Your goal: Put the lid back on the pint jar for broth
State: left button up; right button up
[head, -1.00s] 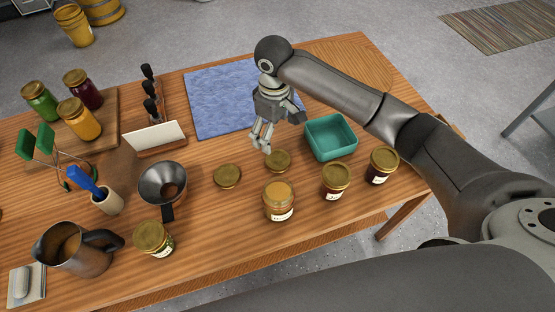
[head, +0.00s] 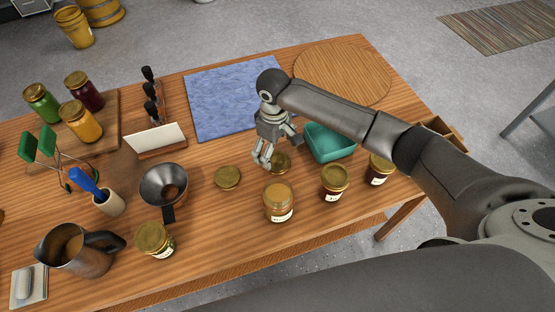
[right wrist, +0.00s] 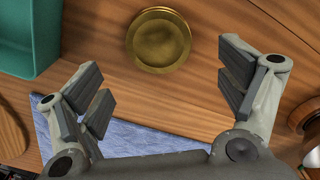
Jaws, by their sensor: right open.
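A jar (head: 278,203) with a pale label and amber contents stands upright near the table's front edge; its top looks lighter and flatter than the lidded jars beside it, and its label is too small to read. A gold lid (head: 280,162) lies flat on the table behind this jar, partly covered by my gripper. It also shows in the right wrist view (right wrist: 158,40), beyond and between the spread fingers. A second gold lid (head: 228,178) lies to the left. My right gripper (head: 263,160) is open and empty, just left of and above the nearer lid. My left gripper is not in view.
A teal bin (head: 330,143) stands right of the lid. Lidded jars (head: 334,183) (head: 379,169) stand to the right, another (head: 154,239) to the left. A funnel (head: 163,185) and metal pitcher (head: 75,250) are at left. A blue cloth (head: 225,95) lies behind.

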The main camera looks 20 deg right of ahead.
aim_at(275, 159)
notch_tip(275, 159, down, 4)
jog(key=shift+f, duration=0.1)
dwell(0.4)
jog(key=c, duration=0.9)
